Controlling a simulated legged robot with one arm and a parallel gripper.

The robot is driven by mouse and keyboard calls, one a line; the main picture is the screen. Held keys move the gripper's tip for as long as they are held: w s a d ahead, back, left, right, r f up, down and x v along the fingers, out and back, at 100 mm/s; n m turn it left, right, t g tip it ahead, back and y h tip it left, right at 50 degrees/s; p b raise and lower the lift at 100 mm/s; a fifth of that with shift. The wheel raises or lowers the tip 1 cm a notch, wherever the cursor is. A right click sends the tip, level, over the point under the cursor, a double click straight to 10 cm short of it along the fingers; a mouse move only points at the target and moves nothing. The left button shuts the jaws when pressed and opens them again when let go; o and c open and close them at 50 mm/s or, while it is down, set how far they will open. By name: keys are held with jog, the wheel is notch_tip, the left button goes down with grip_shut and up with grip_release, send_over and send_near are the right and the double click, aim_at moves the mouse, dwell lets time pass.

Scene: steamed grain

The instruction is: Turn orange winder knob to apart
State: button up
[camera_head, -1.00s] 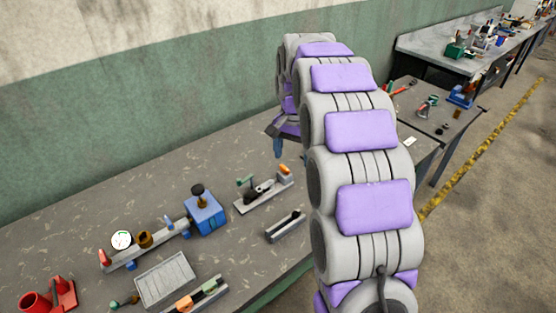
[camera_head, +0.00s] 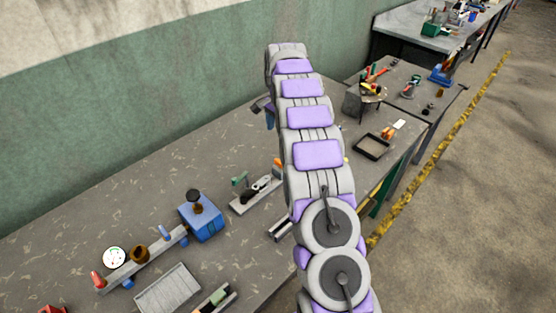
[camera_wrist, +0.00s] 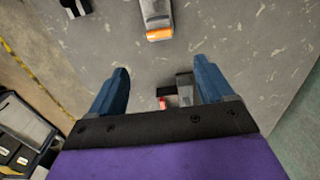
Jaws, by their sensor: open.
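The orange knob (camera_head: 278,166) sits at the far end of a narrow grey device (camera_head: 255,194) on the bench, partly hidden by my arm in the head view. In the wrist view, an orange end (camera_wrist: 159,34) shows on a grey strip-shaped part (camera_wrist: 157,12) at the top, ahead of my fingers. My gripper (camera_wrist: 161,70) is open, with its two blue fingers well apart and nothing held between the tips. The orange end lies beyond the fingertips, apart from them. In the head view only a bit of my gripper (camera_head: 266,112) shows beside my arm.
A small red piece (camera_wrist: 162,103) and a dark grey block (camera_wrist: 185,85) lie below, near the right finger. A blue box (camera_head: 202,222), a rail with a dial (camera_head: 114,257) and a grey tray (camera_head: 168,290) stand at left. A dark tray (camera_head: 371,147) lies right of my arm.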

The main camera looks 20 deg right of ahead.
aim_at(280, 161)
notch_tip(280, 161, down, 15)
jog(key=shift+d+f+b, duration=0.1)
jog(key=shift+f+b, duration=0.1)
jog(key=shift+b, duration=0.9)
jog(key=shift+c, duration=0.3)
jog(key=c, duration=1)
jog(key=shift+r, duration=0.1)
